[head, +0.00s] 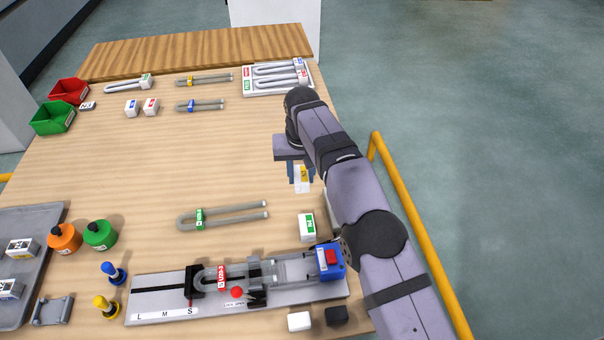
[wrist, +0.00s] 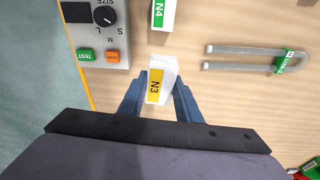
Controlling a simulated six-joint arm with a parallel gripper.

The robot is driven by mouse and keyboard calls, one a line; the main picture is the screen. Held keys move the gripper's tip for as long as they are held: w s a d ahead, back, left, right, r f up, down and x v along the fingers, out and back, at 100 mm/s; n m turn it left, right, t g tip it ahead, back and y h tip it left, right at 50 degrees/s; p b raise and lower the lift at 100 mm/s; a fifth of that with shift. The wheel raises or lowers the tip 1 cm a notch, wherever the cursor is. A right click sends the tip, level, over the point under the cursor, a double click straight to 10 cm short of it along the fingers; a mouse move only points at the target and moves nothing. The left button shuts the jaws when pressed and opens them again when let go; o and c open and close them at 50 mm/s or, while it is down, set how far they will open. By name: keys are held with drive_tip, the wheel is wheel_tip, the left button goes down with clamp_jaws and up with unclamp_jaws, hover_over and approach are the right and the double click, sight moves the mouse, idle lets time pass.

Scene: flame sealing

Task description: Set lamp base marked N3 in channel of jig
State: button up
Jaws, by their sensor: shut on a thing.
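My gripper (head: 301,186) is shut on a white lamp base with a yellow label (head: 302,175), held over the right part of the table. In the wrist view the label on the base (wrist: 155,87) reads N3, and blue fingers flank it. The jig (head: 160,300) lies at the front of the table, below the gripper in the head view. It has a scale marked L, M, S, black blocks, and a U-shaped tube with a red label (head: 221,278). A blue block with a red top (head: 330,261) is at its right end. My arm passes close to that end.
A white base with a green label (head: 307,226) stands between gripper and jig; it reads N4 in the wrist view (wrist: 164,12). A green-labelled U-tube (head: 225,215) lies left of it. White and black blocks (head: 299,321) sit before the jig. The table's middle is clear.

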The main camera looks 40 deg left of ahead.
drive_tip(key=shift+s+r+p, duration=0.1)
drive_tip(key=shift+s+p, duration=0.25)
drive_tip(key=shift+s, duration=0.25)
drive_tip(key=s+d+p, duration=0.2)
drive_tip(key=s+d, duration=0.3)
drive_tip(key=s, duration=0.3)
drive_tip(key=s+d+f+n+p, duration=0.1)
drive_tip(key=s+d+p, duration=0.2)
drive_tip(key=s+d, duration=0.3)
drive_tip(key=s, duration=0.2)
drive_tip(key=shift+s+f, duration=0.25)
drive_tip(key=shift+s, duration=0.05)
drive_tip(key=shift+d+f, duration=0.1)
drive_tip(key=shift+f, duration=0.1)
drive_tip(key=shift+f+b, duration=2.5)
drive_tip(key=shift+f, duration=0.9)
drive_tip(key=o, duration=1.2)
drive_tip(key=shift+c, duration=0.2)
